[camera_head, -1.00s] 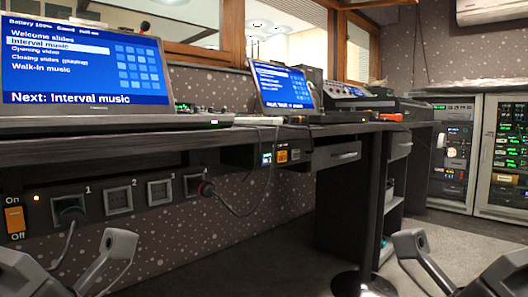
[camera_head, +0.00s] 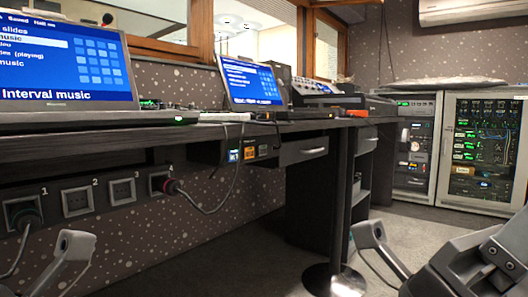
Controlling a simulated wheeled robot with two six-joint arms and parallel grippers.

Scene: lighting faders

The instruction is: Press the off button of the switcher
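A small dark unit (camera_head: 249,152) with a blue-lit and an orange-lit part is fixed under the desk edge; it may be the switcher, but its labels are too small to read. A power strip (camera_head: 124,203) with numbered sockets runs along the wall under the desk at left. No on/off switch shows on its visible part. My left arm's end (camera_head: 75,255) is at the lower left, below the strip and apart from it. My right arm's end (camera_head: 368,237) is at the lower right, over the floor. The fingertips of both are not clear.
The desk (camera_head: 150,138) carries two laptops, a nearer one (camera_head: 60,60) and a farther one (camera_head: 252,85). A cable (camera_head: 215,207) hangs from the strip. A desk post with a round base (camera_head: 334,281) stands ahead. Equipment racks (camera_head: 480,150) stand at the back right. Floor between is open.

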